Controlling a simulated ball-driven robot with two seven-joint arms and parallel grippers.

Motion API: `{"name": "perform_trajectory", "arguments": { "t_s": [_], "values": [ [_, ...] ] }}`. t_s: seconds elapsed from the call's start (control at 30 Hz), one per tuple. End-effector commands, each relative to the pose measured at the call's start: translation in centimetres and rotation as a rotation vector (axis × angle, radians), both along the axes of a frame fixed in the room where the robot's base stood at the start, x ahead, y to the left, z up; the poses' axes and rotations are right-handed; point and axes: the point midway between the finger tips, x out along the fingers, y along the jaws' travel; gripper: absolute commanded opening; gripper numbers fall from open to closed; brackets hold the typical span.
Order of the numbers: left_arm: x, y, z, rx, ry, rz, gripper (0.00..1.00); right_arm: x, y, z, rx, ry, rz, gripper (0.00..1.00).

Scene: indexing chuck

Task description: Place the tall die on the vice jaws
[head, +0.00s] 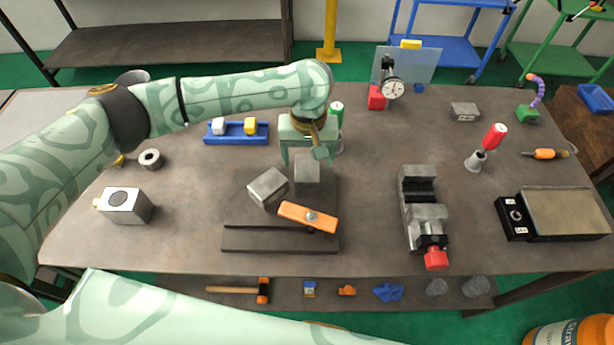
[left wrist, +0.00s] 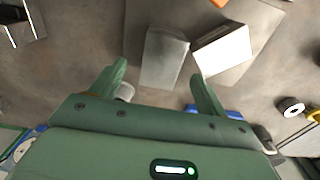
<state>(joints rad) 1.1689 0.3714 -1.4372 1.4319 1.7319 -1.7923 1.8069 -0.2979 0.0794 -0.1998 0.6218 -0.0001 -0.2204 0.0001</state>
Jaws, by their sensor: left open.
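Two grey metal blocks stand at the fixture with the orange lever. One upright grey block (head: 307,172) is under my left gripper (head: 305,160); it also shows in the left wrist view (left wrist: 165,57). The other block (head: 267,187) is turned at an angle to its left and looks bright in the left wrist view (left wrist: 222,50). I cannot tell for certain which is the tall die. My left gripper (left wrist: 159,70) is open, its fingers apart above the upright block, with nothing held. The grey vice (head: 423,210) with a red handle end stands to the right, its jaws bare.
The dark base plate (head: 280,240) carries the orange lever (head: 308,216). A blue tray (head: 236,138) lies behind left, a dial gauge (head: 392,89) stands at the back. A grey box (head: 125,206) sits left. Table between fixture and vice is clear.

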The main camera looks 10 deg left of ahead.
Motion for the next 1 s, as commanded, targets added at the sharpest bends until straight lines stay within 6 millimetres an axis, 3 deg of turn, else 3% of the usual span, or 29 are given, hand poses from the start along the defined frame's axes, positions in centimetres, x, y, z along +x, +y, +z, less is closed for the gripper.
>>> {"name": "perform_trajectory", "arguments": {
  "t_s": [0.27,0.5,0.57,0.8,1.0],
  "values": [
    [0.1,0.3,-4.6,0.0,0.004,0.0,0.75,-0.5,0.0,-2.5,0.0,0.01,0.0,0.63],
    [0.2,0.3,-4.8,0.0,-0.001,0.0,0.75,-0.5,0.0,-2.5,-0.001,0.011,0.0,0.63],
    [0.2,0.3,-4.8,0.0,-0.001,0.0,0.64,-0.6,0.0,-2.5,-0.001,0.011,0.0,0.63],
    [0.2,0.3,-4.8,0.001,0.0,0.0,0.0,-0.7,0.0,-2.5,0.0,0.014,0.0,0.63],
    [0.3,0.3,-4.6,-0.001,-0.003,0.0,0.0,-0.7,-0.1,-2.5,-0.001,0.015,0.0,0.63]
  ]
}}
